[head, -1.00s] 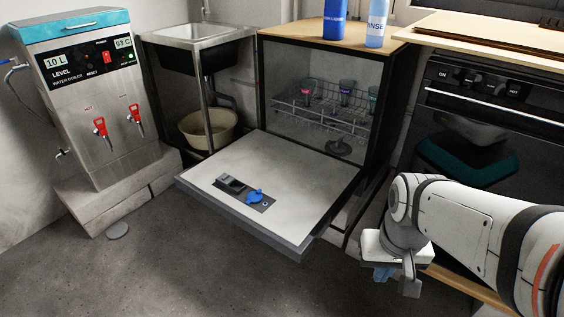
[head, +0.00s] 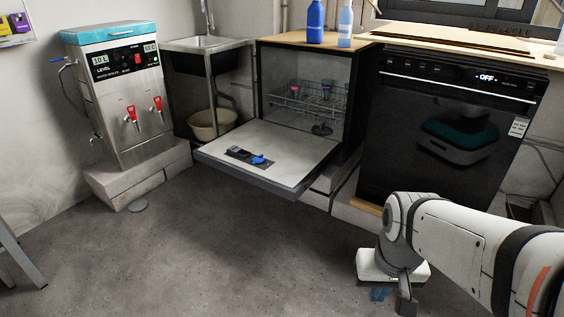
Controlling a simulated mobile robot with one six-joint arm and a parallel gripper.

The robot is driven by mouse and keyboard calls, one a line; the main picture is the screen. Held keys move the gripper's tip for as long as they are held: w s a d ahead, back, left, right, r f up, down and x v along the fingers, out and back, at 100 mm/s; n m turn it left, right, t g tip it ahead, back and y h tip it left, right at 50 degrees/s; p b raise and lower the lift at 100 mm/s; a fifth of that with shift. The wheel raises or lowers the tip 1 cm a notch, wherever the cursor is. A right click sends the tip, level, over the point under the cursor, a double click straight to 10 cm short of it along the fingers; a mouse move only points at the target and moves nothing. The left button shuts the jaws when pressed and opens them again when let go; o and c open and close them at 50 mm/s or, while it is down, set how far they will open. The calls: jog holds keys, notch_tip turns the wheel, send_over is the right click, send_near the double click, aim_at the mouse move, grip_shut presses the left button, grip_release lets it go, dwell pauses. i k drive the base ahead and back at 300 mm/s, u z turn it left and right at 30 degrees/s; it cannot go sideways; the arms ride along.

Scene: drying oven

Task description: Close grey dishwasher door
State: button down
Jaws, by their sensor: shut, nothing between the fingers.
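The grey dishwasher door (head: 285,158) hangs fully open and lies level, hinged at the foot of the dishwasher (head: 354,95). A dispenser panel with a blue cap (head: 257,159) is on its inner face. Inside the dishwasher, a wire rack (head: 325,107) holds several glasses. My gripper (head: 392,300) is at the lower right, low over the floor. It is to the right of the door and nearer to me, apart from it. Its fingers point down, shut and empty, partly seen at the picture's bottom edge.
A black oven (head: 440,135) stands right of the dishwasher. A water boiler (head: 125,85) on a block and a sink (head: 205,45) with a bucket (head: 212,124) stand left. Bottles (head: 315,20) stand on top. The floor (head: 200,250) in front is clear.

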aim_at(294, 160)
jog(key=u, duration=0.3)
jog(key=i, duration=0.8)
jog(key=u, duration=0.7)
jog(key=i, duration=0.55)
jog(key=u, duration=0.25)
jog(key=k, duration=0.8)
jog(key=u, duration=0.15)
jog(key=i, duration=0.8)
